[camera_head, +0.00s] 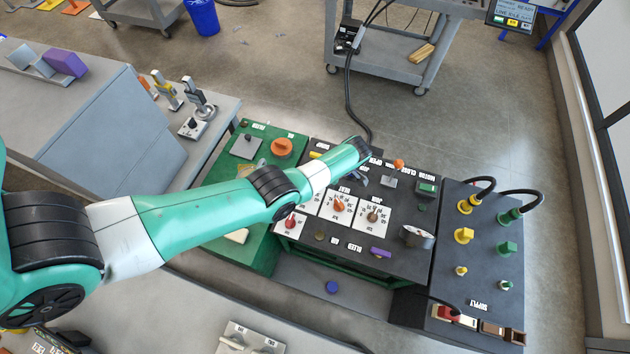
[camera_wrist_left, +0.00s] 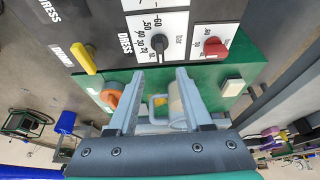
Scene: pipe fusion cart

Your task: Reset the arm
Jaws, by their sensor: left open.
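My left arm (camera_head: 210,208) is green and white and reaches in from the left over a control cart. Its gripper (camera_head: 362,181) is small and partly hidden by the wrist in the head view, above the black panel (camera_head: 400,262). In the left wrist view the two grey fingers (camera_wrist_left: 158,98) stand apart, with nothing held between them. Beyond them lie a green panel (camera_wrist_left: 240,72), an orange knob (camera_wrist_left: 111,94) and dial plates. My right gripper is not in view.
Dials, knobs and levers cover the cart close under my arm. A dark supply box (camera_head: 478,252) with yellow and green plugs and black cables stands on the right. A grey cart (camera_head: 385,68) stands behind. A grey bench (camera_head: 85,110) with small levers is at left.

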